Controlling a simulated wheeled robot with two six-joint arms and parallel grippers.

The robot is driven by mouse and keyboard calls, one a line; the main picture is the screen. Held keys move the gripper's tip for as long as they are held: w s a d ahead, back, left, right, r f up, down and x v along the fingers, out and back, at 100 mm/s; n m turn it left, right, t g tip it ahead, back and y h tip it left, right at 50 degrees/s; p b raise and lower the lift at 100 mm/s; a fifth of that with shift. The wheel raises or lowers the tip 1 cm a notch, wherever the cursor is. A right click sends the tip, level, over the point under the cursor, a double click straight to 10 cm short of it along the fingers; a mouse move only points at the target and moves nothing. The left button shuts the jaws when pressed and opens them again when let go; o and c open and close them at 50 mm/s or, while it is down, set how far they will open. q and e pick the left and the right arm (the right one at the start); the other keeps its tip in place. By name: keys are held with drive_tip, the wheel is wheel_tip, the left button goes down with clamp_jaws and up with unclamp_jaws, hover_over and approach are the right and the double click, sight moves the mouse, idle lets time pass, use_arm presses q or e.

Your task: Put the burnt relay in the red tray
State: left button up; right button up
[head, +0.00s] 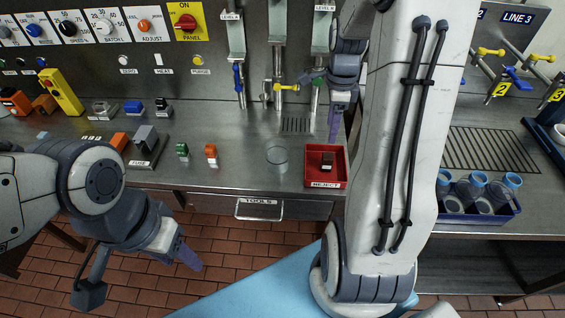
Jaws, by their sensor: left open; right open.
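The red tray (311,179), labelled REJECT, sits near the front edge of the steel bench. A small dark block that looks like the burnt relay (327,161) is inside it; its base is hard to make out. My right gripper (334,125) is open and empty, pointing down above the back of the tray, apart from the block. My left gripper (190,261) is open and empty in front of the bench, below its edge and away from the tray.
A green block (182,150), an orange block (211,153) and a clear glass (277,158) stand left of the tray. Taps (281,87) rise behind it. A blue crate of jars (480,215) is at the right, beyond my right arm. A TOOLS drawer (258,209) is below.

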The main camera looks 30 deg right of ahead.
drive_tip(key=s+a+r+n, duration=0.1)
drive_tip(key=a+r+n, duration=0.1)
drive_tip(key=a+n, duration=0.55)
drive_tip(key=s+a+r+n, duration=0.1)
drive_tip(key=a+n, duration=0.4)
drive_tip(key=a, duration=0.5)
drive_tip(key=s+a+r+n+y, duration=0.1)
drive_tip(key=s+a+n, duration=1.3)
drive_tip(key=n, duration=0.5)
drive_tip(key=shift+s+a, duration=0.15)
drive_tip(key=shift+s, duration=0.75)
drive_tip(key=shift+c, duration=0.4)
